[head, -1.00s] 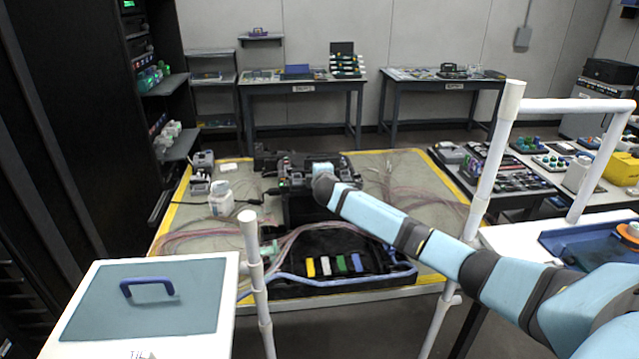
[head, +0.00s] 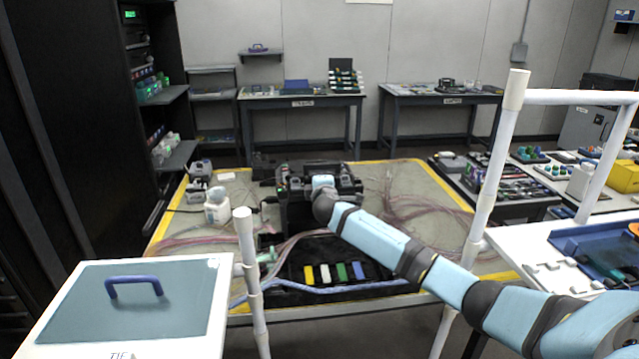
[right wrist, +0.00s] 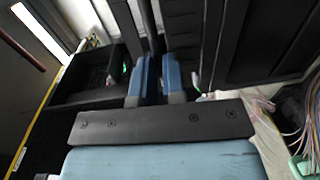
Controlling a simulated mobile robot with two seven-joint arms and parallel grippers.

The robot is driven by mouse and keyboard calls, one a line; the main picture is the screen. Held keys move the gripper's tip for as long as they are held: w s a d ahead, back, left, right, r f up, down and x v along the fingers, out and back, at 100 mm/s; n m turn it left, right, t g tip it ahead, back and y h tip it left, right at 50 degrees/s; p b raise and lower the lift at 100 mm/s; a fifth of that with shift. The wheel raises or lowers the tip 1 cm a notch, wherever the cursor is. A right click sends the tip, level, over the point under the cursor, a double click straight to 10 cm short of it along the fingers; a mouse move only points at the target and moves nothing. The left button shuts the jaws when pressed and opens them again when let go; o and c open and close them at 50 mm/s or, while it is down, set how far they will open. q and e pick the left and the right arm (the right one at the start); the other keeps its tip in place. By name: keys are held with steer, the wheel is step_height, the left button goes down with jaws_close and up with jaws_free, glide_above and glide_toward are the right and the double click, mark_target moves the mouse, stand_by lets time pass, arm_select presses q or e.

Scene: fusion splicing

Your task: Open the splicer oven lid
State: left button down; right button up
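The black fusion splicer (head: 296,212) stands on the workbench, near its middle in the head view. My right arm reaches it from the right, and my right gripper (head: 323,181) is at its top. In the right wrist view, the two blue fingers of my right gripper (right wrist: 156,80) point into dark splicer parts (right wrist: 90,82), with a narrow dark gap between them. I cannot tell whether they pinch anything. The oven lid cannot be picked out from the dark parts, so its position is unclear. My left gripper is not in view.
A black mat (head: 330,262) with coloured blocks lies in front of the splicer. A white bottle (head: 217,206) stands left of it. Loose fibres (head: 405,205) lie on the right of the bench. White pipe posts (head: 490,190) stand near my right arm.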

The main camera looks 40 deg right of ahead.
steer(key=o, duration=0.4)
steer(key=shift+c, duration=0.2)
steer(key=v, duration=0.7)
steer(key=shift+s, duration=0.2)
steer(key=shift+a, duration=0.1)
steer(key=shift+c, duration=0.5)
